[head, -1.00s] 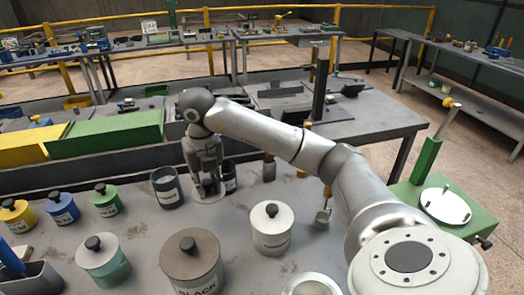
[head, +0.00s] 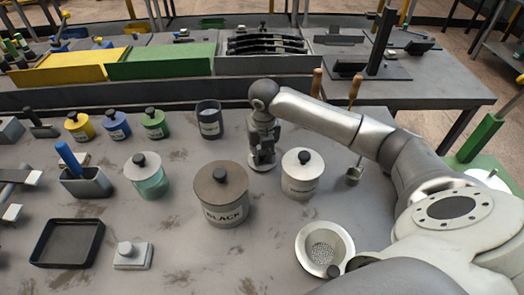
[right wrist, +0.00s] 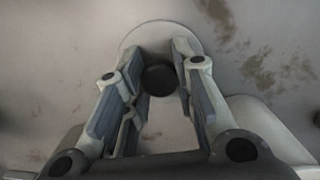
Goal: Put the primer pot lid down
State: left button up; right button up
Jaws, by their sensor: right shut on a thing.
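The primer pot lid (head: 262,164) is a pale round disc under my right gripper (head: 263,158) in the head view. In the right wrist view the lid (right wrist: 160,33) shows beyond the fingertips. Its dark knob (right wrist: 160,79) is between the fingers of my right gripper (right wrist: 158,75), which is shut on it and points down. The lid looks flat and close to the tabletop; I cannot tell whether it touches. An open dark grey pot (head: 209,121) with an unreadable label stands behind and to the left. My left gripper is not in view.
A white lidded pot (head: 301,177) stands close right of the lid, and a brown-lidded BLACK pot (head: 221,197) close in front left. A green-white lidded pot (head: 148,178) is farther left. Bare tabletop (head: 120,205) lies left.

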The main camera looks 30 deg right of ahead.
aim_at(263, 158)
jog(key=shift+f, duration=0.15)
jog(key=shift+f, duration=0.15)
jog(key=o, duration=1)
jog(key=shift+o, duration=0.2)
jog(key=shift+r, duration=0.55)
notch_tip(263, 158, up, 11)
jog(key=s+b, duration=0.1)
jog(key=b, duration=0.1)
jog(key=shift+s+a+r, duration=0.15)
jog(key=shift+s+a, duration=0.05)
jog(key=shift+a, duration=0.05)
